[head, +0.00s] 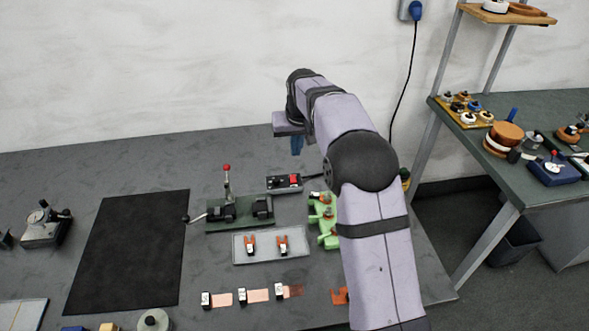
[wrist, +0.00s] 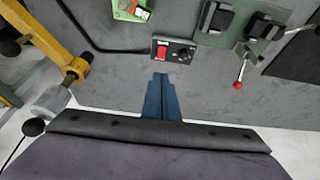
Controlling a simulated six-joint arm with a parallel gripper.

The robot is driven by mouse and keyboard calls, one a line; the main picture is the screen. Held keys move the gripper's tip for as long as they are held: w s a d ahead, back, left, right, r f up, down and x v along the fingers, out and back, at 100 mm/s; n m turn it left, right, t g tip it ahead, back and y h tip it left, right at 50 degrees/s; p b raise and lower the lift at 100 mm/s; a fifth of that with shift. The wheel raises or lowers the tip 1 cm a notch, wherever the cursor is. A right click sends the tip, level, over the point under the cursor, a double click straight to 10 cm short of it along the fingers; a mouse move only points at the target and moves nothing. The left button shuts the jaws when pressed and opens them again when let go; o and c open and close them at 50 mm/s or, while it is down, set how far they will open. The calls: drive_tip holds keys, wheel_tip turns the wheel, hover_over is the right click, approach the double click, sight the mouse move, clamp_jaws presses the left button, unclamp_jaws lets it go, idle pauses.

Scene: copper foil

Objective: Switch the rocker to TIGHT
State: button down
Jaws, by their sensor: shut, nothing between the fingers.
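A small dark control box (head: 283,184) with a red part (head: 294,180) sits on the grey bench, with a dark cable running from it. In the wrist view the box (wrist: 181,56) lies just beyond my fingertips, its red part (wrist: 162,52) to the left and small dark and light details to the right. Which part is the rocker, its position and any lettering are too small to tell. My gripper (head: 297,151) has blue fingers, shut and empty, pointing down above the bench behind the box. Its fingertips (wrist: 160,76) appear apart from the box.
A green fixture (head: 240,214) with a red-knobbed lever (head: 227,168) stands beside the box. A green clamp part (head: 323,220) and a grey tray (head: 270,246) with two orange-handled pieces are in front. A black mat (head: 130,245) lies left.

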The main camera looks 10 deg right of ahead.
sight(293, 176)
drive_tip(key=shift+w, duration=0.15)
drive_tip(key=shift+r, duration=0.1)
drive_tip(key=shift+f, duration=0.2)
drive_tip(key=p+x, duration=0.2)
drive_tip(key=x, duration=0.4)
drive_tip(key=p+x, duration=0.3)
drive_tip(key=x, duration=0.4)
drive_tip(key=shift+s+f, duration=0.1)
drive_tip(key=shift+s, duration=0.1)
drive_tip(key=shift+f, duration=0.3)
